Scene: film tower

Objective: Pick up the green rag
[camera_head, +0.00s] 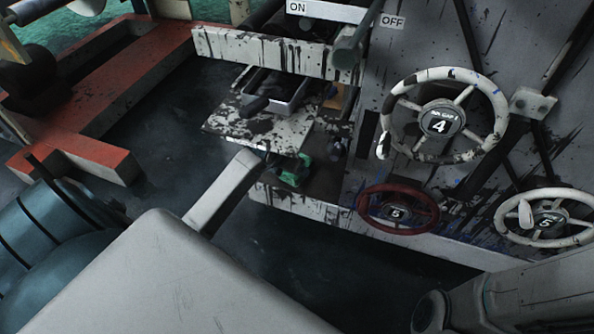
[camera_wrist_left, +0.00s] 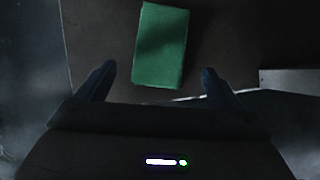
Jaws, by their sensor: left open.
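The green rag (camera_wrist_left: 162,45) is a folded rectangle lying flat on a dark surface in the left wrist view. My left gripper (camera_wrist_left: 157,73) is open and empty, with one finger on each side of the rag's near end in that picture. I cannot tell the height of the fingers above it. In the head view, a green item (camera_head: 290,172) shows on the low shelf beyond my left arm; I cannot tell whether it is the rag. My left gripper is not clearly visible there. My right gripper is out of view.
A paint-stained board (camera_head: 250,130) with a tray (camera_head: 280,92) sits above the low shelf. Handwheels, including white wheel 4 (camera_head: 443,118) and a red wheel (camera_head: 398,209), stand to the right. An orange frame (camera_head: 90,150) and blue cylinder (camera_head: 60,235) are at left.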

